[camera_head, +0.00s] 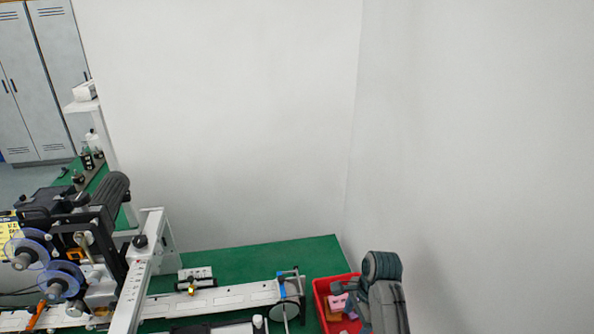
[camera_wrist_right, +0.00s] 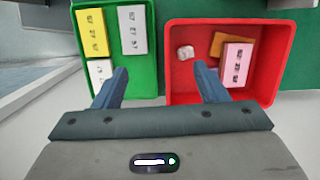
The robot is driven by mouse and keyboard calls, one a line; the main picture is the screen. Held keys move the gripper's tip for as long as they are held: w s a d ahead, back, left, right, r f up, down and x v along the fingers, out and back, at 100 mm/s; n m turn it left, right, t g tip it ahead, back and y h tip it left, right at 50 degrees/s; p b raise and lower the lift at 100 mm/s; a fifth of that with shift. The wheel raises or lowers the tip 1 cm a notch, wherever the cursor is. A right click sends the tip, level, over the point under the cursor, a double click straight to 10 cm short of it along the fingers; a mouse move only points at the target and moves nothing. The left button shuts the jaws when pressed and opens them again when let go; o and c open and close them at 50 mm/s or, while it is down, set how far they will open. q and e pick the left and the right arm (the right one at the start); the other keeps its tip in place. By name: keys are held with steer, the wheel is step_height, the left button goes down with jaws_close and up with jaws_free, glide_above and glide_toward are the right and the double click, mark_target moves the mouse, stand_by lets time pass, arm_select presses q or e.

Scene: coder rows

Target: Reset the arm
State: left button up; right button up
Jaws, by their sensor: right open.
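My right gripper (camera_wrist_right: 158,88) is open in the right wrist view, its two blue-grey fingers spread wide with nothing between them. It is over the front of a red crate (camera_wrist_right: 172,60) and a green crate (camera_wrist_right: 153,70). In the head view my right arm (camera_head: 384,290) is folded at the lower right, beside the red crate (camera_head: 320,297), and hides part of it; its fingertips do not show clearly there. My left gripper is not in view.
The red crate holds a pink box (camera_wrist_right: 236,62), an orange piece and a small white piece. The green crate holds a yellow box (camera_wrist_right: 92,34) and white boxes (camera_wrist_right: 132,30). A labelling machine (camera_head: 80,240) and conveyor (camera_head: 225,297) occupy the green table (camera_head: 255,260). Walls stand behind.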

steer(key=s+d+f+n+t+h, duration=0.1)
steer(key=s+d+f+n, duration=0.25)
steer(key=s, duration=0.35)
steer(key=s+d+f+n+t+h, duration=0.1)
steer(key=s+d+f+n, duration=0.15)
steer(key=s+d, duration=0.35)
steer(key=s+d+r+n+t+h, duration=0.1)
steer(key=s+d+r+n, duration=0.15)
steer(key=s+n, duration=0.4)
steer(key=s+d+r+n+t, duration=0.1)
steer(key=s+r+n, duration=0.25)
steer(key=s, duration=0.55)
step_height(320, 180, down, 35)
steer(key=d+g+b, duration=0.1)
steer(key=d+b, duration=0.1)
steer(key=b, duration=0.4)
arm_select(q)
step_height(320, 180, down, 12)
steer(key=b, duration=0.5)
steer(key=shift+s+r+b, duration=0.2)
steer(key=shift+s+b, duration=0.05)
steer(key=shift+b, duration=0.05)
arm_select(e)
steer(key=s+f, duration=0.9)
steer(key=f, duration=0.4)
steer(key=s+d+f+g, duration=0.1)
steer(key=s+f, duration=0.8)
steer(key=f, duration=0.3)
steer(key=shift+s+d+f+g, duration=0.3)
steer(key=shift+s+f, duration=0.1)
